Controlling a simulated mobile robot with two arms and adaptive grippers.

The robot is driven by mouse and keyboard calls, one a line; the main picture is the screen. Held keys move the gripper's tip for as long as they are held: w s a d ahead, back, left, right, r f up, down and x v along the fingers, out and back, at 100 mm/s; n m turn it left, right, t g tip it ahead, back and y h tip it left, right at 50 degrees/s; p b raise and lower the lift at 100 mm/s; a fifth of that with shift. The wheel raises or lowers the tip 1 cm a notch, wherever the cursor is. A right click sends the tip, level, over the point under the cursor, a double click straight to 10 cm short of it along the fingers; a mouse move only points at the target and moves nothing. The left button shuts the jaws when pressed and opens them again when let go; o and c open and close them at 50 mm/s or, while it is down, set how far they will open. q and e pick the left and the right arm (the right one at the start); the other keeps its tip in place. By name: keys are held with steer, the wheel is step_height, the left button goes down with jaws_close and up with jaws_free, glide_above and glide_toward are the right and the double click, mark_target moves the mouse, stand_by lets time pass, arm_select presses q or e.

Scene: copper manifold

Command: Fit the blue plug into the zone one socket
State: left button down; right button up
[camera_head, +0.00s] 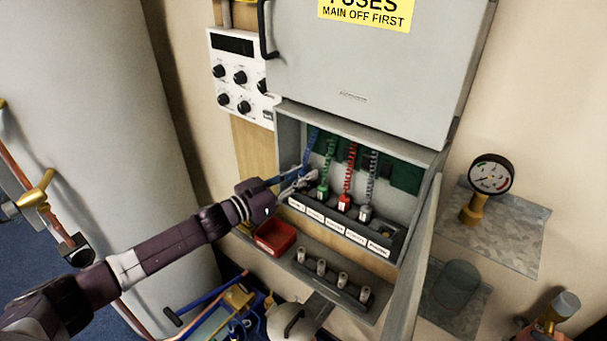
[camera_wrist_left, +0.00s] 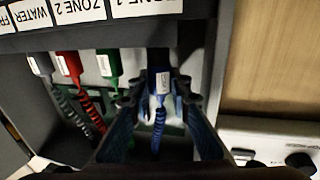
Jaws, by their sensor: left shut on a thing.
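My left gripper (camera_head: 297,180) reaches into the open grey fuse box from the left. In the left wrist view the gripper (camera_wrist_left: 158,92) is shut on the blue plug (camera_wrist_left: 162,80), one finger on each side. The blue coiled cord (camera_wrist_left: 158,130) runs from the plug between the fingers; in the head view it rises to the box's back. The plug is lined up with the ZONE 1 label (camera_wrist_left: 148,7), close to the dark socket row. The socket opening is hidden, so I cannot tell whether the plug is in it. My right gripper is not in view.
Green (camera_head: 322,192), red (camera_head: 345,201) and grey (camera_head: 365,213) plugs stand in the socket row (camera_head: 383,250) beside my gripper. A red tray (camera_head: 274,238) and a shelf with several small cylinders (camera_head: 342,281) lie below. The box door (camera_head: 415,260) hangs open on the right.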

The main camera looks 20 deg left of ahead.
arm_select(q)
steer(key=shift+f+b, duration=0.55)
steer(key=shift+f, duration=0.35)
steer(key=c, duration=1.7)
jaws_free()
steer(key=shift+r, duration=0.1)
steer(key=shift+v, duration=6)
steer(key=shift+s+d, duration=0.1)
steer(key=shift+d, duration=0.05)
